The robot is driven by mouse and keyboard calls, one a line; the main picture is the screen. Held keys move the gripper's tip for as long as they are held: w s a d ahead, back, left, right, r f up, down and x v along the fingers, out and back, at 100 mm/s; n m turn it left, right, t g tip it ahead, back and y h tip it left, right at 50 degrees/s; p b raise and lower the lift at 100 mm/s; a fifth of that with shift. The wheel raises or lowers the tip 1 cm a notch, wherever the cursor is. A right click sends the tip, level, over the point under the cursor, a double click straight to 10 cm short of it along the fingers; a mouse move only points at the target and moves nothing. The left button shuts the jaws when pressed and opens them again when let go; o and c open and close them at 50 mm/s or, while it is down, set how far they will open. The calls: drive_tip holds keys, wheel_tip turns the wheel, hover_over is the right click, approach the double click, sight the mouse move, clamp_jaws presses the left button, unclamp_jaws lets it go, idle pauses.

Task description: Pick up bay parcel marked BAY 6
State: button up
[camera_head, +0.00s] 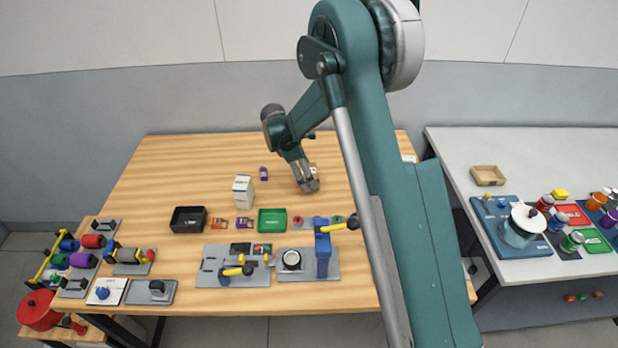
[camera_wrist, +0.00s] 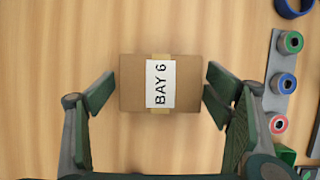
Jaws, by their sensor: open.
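The bay parcel (camera_wrist: 130,84) is a brown cardboard box with tan tape and a white label reading BAY 6. In the wrist view it lies on the wooden table, label up, between the two fingers of my gripper (camera_wrist: 158,93). The fingers are open, one at the left end of the box and one at the right end, close to its sides. I cannot tell whether they touch it. In the head view my gripper (camera_head: 309,187) points down over the middle of the table and hides most or all of the parcel.
A white carton (camera_head: 243,190) and a small purple can (camera_head: 264,174) stand left of my gripper. A black tray (camera_head: 188,219) and a green tray (camera_head: 271,221) lie nearer the front. A grey strip with coloured rings (camera_wrist: 284,82) is right of the parcel. The table's back left is clear.

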drive_tip(key=shift+d+f, duration=0.2)
drive_tip(key=shift+f, duration=0.2)
drive_tip(key=c, duration=1.1)
drive_tip(key=shift+r, duration=0.15)
drive_tip(key=shift+r+p, duration=0.3)
drive_tip(key=shift+r, duration=4.55)
